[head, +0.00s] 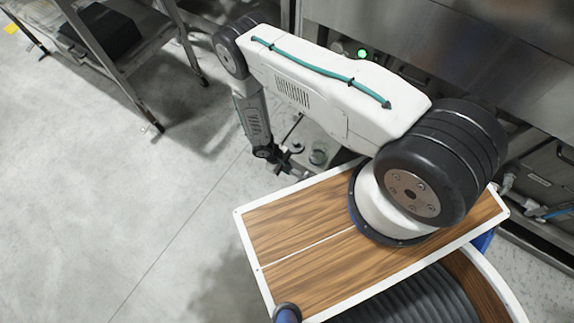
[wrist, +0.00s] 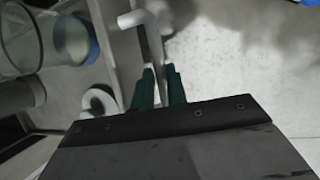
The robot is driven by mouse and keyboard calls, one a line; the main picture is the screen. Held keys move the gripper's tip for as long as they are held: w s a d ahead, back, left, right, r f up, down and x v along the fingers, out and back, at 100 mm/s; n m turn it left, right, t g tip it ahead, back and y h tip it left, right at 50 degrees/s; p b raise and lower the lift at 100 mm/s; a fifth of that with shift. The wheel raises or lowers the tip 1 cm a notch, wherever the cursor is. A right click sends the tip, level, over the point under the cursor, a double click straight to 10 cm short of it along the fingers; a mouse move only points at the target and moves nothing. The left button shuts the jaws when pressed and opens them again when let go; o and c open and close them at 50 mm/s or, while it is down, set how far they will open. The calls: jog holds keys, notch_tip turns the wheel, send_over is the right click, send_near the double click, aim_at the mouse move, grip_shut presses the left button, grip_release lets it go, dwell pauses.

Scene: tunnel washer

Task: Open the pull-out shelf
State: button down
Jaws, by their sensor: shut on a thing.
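The pull-out shelf (head: 322,133) is a pale tray low at the machine's front, partly hidden behind my arm in the head view. In the wrist view its grey rim (wrist: 130,62) runs up the picture on the left. A white peg-like handle part (wrist: 132,19) sticks out near it. My gripper (wrist: 159,72) has dark green fingers close together, shut on the thin upright grey front piece of the shelf. In the head view my gripper (head: 282,163) is small and low at the shelf's near left end. The exact contact is hard to see.
A clear jar (wrist: 45,38) stands on the shelf, and a glass vessel shows there in the head view (head: 318,154). A white ring (wrist: 99,101) lies nearby. A metal rack (head: 118,62) stands at upper left. The grey floor (head: 110,220) at left is clear.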

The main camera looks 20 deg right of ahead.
dwell(0.3)
jog(key=c, duration=1.4)
grip_release()
jog(key=shift+r, duration=0.1)
jog(key=v, duration=0.7)
jog(key=shift+a+r, duration=0.15)
jog(key=shift+r, duration=0.1)
jog(key=shift+w, duration=0.1)
